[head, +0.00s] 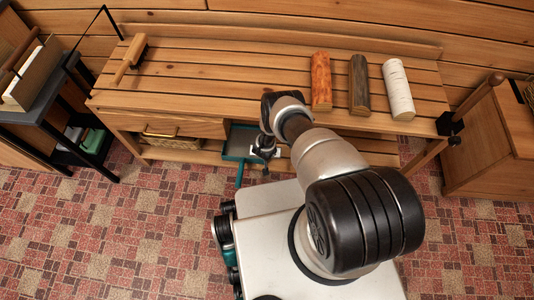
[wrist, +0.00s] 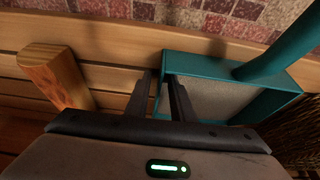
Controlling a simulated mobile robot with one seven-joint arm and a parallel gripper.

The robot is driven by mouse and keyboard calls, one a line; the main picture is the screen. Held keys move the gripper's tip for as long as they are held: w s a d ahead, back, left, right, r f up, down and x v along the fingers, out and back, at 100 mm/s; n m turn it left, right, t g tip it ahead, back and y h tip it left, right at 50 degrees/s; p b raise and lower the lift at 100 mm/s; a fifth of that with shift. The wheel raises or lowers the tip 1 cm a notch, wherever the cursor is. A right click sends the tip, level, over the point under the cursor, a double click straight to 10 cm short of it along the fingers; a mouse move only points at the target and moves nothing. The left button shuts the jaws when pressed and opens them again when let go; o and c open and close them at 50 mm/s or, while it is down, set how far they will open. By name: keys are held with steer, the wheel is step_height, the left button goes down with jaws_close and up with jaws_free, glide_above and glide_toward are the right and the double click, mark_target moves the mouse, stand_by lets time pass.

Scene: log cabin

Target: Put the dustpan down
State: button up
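The dustpan is a teal tray with a grey inside. In the head view its pan (head: 240,141) shows just below the bench's front edge, with the handle pointing down the picture. In the wrist view the dustpan (wrist: 216,57) lies over wooden slats, its handle (wrist: 285,42) reaching out over the carpet. My gripper (head: 264,151) is at the pan's right side in the head view. In the wrist view my gripper's fingers (wrist: 161,76) stand apart on either side of the pan's near side wall, with a narrow gap showing. I cannot tell whether the pan rests fully on the slats.
The slatted bench (head: 220,75) carries a brush (head: 131,58) and three logs: orange (head: 320,82), dark (head: 359,83) and white (head: 398,88). A wicker basket (head: 173,140) sits underneath. Patterned carpet (head: 120,230) is clear at left.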

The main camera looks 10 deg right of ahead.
steer(key=p+v, duration=0.6)
steer(key=v, duration=0.6)
steer(key=shift+w+r, duration=0.1)
steer(key=shift+r, duration=0.05)
